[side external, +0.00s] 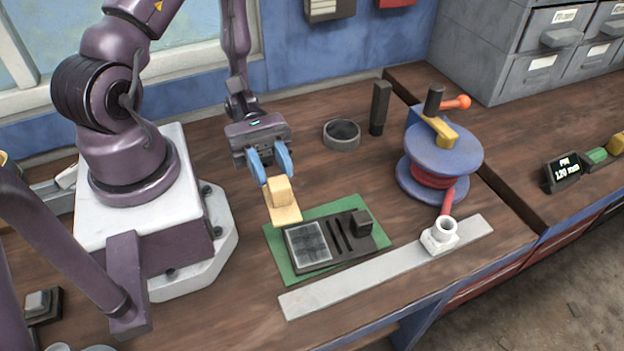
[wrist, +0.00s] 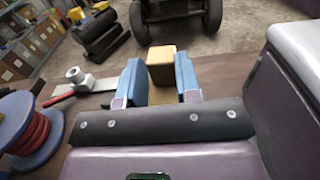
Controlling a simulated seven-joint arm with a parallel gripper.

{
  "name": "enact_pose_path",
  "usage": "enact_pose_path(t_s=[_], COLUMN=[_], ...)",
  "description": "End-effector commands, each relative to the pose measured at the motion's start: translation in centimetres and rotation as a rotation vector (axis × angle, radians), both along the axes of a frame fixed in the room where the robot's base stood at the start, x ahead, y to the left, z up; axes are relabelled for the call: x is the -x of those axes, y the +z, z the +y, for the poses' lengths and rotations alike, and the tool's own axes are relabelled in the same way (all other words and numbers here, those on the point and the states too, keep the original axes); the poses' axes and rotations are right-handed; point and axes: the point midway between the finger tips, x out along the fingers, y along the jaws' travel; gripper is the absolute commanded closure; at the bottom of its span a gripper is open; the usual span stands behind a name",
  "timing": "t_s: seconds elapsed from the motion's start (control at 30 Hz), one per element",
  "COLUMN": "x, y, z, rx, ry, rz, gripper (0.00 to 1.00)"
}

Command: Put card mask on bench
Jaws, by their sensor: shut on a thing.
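The card mask (side external: 285,214) is a thin tan plate with a block-shaped grip on top. My gripper (side external: 272,172) has its two blue fingers shut on this grip. In the side view the mask overlaps the back-left edge of the green mat (side external: 281,262); its gap to the surface is hard to judge. The wrist view shows the tan grip (wrist: 162,66) between the fingers (wrist: 160,84), with most of the plate hidden. The bench (side external: 225,292) is a brown wooden top under the mat and around my base.
A black fixture with a grey grid panel (side external: 308,246) lies on the mat. A grey strip (side external: 340,290) with a white fitting (side external: 440,236) runs along the front. A blue reel (side external: 440,158), a dark ring (side external: 342,135) and a black post (side external: 380,108) stand behind. Bench left of the mat is clear.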

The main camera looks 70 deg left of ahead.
Motion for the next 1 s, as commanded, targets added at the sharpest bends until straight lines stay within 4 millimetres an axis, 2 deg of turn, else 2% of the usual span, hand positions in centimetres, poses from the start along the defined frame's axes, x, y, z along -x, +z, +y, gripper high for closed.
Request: enact_pose_path(t_s=[0.1, 0.2, 0.37, 0.47, 0.57, 0.67, 0.83, 1.0], x=[2.1, 3.4, 4.4, 4.1, 2.5, -0.5, -7.1, -13.1], y=[1.0, 1.6, 2.0, 2.0, 1.7, 1.4, 1.6, 2.9], z=[0.7, 1.0, 1.3, 1.3, 1.5, 1.9, 3.3, 5.0], rx=[0.0, 0.0, 0.001, 0.002, 0.002, 0.001, 0.001, 0.002], ry=[0.003, 0.002, 0.001, 0.029, 0.113, 0.25, 0.53, 0.788], rz=[0.001, 0.0, -0.001, 0.0, -0.001, -0.002, -0.006, -0.008], gripper=[0.92, 0.92, 0.92, 0.92, 0.92, 0.92, 0.92, 0.92])
